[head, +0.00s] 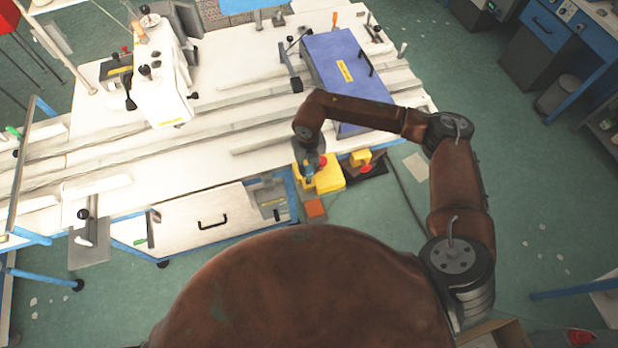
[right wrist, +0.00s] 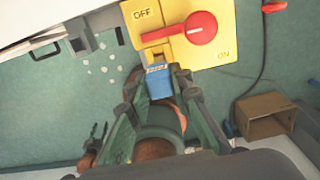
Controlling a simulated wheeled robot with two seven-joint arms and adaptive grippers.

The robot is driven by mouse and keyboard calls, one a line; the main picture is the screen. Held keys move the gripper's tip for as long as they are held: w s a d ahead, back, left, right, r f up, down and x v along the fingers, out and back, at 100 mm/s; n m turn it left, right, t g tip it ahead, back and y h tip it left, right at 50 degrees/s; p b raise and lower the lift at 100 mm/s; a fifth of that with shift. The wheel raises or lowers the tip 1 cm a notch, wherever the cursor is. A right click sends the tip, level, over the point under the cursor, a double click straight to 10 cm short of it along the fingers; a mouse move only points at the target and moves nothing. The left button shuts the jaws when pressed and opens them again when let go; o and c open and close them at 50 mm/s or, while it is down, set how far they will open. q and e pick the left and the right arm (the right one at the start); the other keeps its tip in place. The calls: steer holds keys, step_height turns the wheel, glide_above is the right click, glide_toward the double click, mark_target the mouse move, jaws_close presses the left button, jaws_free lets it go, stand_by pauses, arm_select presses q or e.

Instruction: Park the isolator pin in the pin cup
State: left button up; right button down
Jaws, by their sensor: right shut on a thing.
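My right gripper (right wrist: 158,88) is shut on a blue labelled piece, which I take to be the isolator pin (right wrist: 158,79). In the head view my right gripper (head: 309,172) is at the yellow isolator box (head: 330,178), by the table's front edge. In the right wrist view the box (right wrist: 205,52) shows a red handle (right wrist: 200,28) between OFF and ON. The blue piece is just below a small yellow part of the box; I cannot tell whether they touch. I cannot make out the pin cup. What looks like my left gripper (right wrist: 95,137) shows small at lower left.
An open cardboard box (right wrist: 264,115) is on the floor.

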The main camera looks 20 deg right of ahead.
steer(key=shift+r+p, duration=0.95)
steer(key=shift+r, duration=1.1)
